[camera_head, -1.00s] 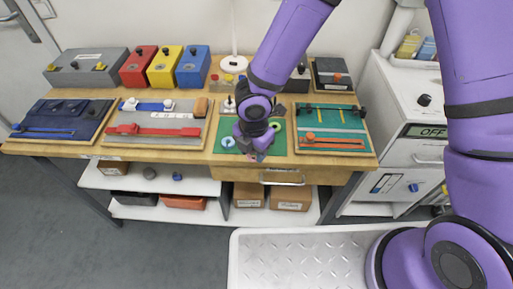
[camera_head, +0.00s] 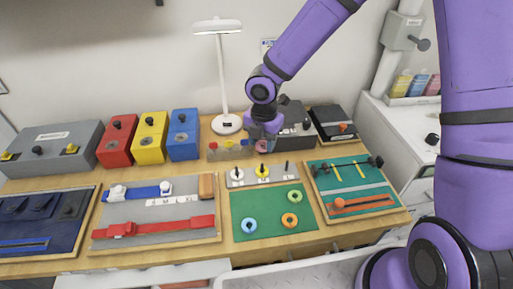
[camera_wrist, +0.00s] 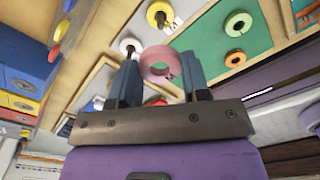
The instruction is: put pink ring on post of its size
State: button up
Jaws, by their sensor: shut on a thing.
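The pink ring (camera_wrist: 160,63) is between the two fingertips of my gripper (camera_wrist: 163,80), which is shut on it. In the head view my gripper (camera_head: 263,132) is in the air around the back of the post board (camera_head: 234,183), with the pink ring (camera_head: 262,146) small below it. The board has three dark posts in a row. The left post (camera_head: 237,173) has a white ring around its foot and the middle post (camera_head: 262,169) a yellow ring. The right post (camera_head: 287,167) looks bare. The white ring (camera_wrist: 131,46) and yellow ring (camera_wrist: 160,13) show in the wrist view.
On the green mat (camera_head: 262,211) in front lie a blue ring (camera_head: 249,225), an orange ring (camera_head: 289,220) and a light green ring (camera_head: 294,197). A white lamp (camera_head: 226,124) stands behind the board.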

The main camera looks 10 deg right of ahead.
jog(key=shift+f, duration=3)
jog(key=shift+f, duration=0.9)
dwell(0.4)
jog(key=o, duration=1.3)
jog(key=shift+o, duration=0.2)
jog(key=shift+r, duration=0.1)
jog(key=shift+r, duration=3.4)
jog(key=shift+d+r, duration=0.1)
